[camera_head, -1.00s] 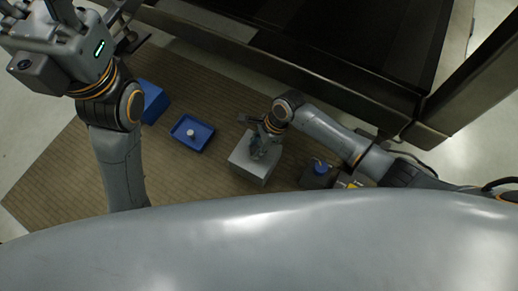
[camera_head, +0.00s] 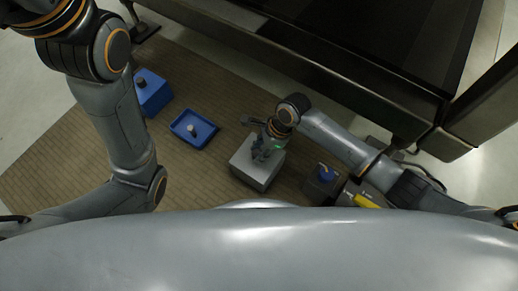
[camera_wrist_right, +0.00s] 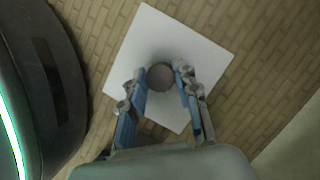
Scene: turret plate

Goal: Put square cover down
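The square cover (camera_head: 245,168) is a light grey square top on a grey block shape on the mat. In the right wrist view the cover (camera_wrist_right: 196,52) fills the middle, with a round grey knob (camera_wrist_right: 160,77) at its centre. My right gripper (camera_head: 262,154) is above the cover. Its fingers (camera_wrist_right: 162,80) stand apart on either side of the knob, with gaps visible, so it is open. My left arm (camera_head: 115,125) comes in at the left; its gripper is outside the frame.
A blue tray (camera_head: 180,130) with a small grey knob and a blue box (camera_head: 153,98) lie left of the cover. A dark block with a blue top (camera_head: 325,175) stands right. A dark frame (camera_head: 300,75) borders the brown mat (camera_head: 60,165) behind.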

